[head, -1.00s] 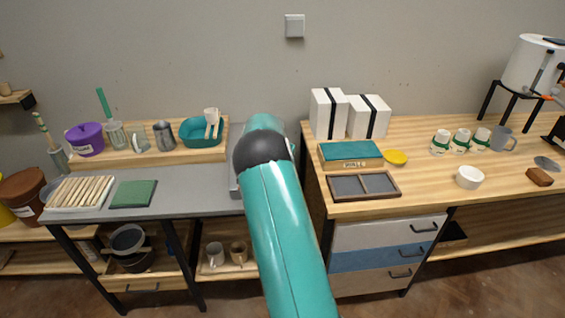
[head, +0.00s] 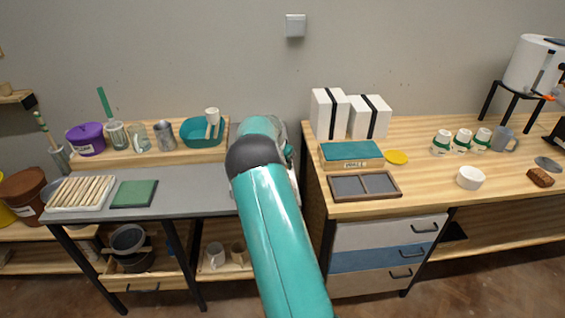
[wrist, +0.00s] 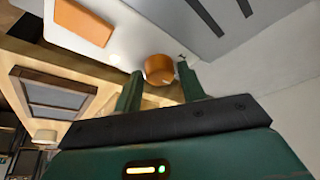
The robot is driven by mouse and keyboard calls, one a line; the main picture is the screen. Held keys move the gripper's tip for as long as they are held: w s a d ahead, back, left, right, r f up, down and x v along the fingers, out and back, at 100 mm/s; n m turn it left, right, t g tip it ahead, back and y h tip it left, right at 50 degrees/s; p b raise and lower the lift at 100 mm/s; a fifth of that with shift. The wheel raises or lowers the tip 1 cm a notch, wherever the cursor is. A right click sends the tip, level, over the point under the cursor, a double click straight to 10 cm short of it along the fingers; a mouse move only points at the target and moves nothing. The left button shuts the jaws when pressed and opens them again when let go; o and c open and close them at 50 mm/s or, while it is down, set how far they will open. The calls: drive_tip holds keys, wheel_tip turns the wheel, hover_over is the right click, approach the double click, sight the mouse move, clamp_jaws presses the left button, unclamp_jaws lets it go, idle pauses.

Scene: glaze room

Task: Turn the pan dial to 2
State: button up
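An orange-brown round knob (wrist: 158,68), which looks like the pan dial, stands on a pale panel (wrist: 115,40) in the wrist view. My gripper (wrist: 162,82) is open, with one green finger at each side of the knob's near end. I cannot tell whether either finger touches it. No numbers or pointer mark can be read on the dial. In the head view my arm covers the dial and my gripper. Only a grey-white edge of the device (head: 294,185) shows beside my arm.
An orange rectangle (wrist: 82,22) is on the panel near the knob. A teal basin (head: 203,133) stands at the left.

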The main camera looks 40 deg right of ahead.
drive_tip(key=v, duration=1.3)
drive_tip(key=shift+a+r, duration=0.2)
drive_tip(key=shift+r, duration=0.2)
drive_tip(key=shift+s, duration=0.1)
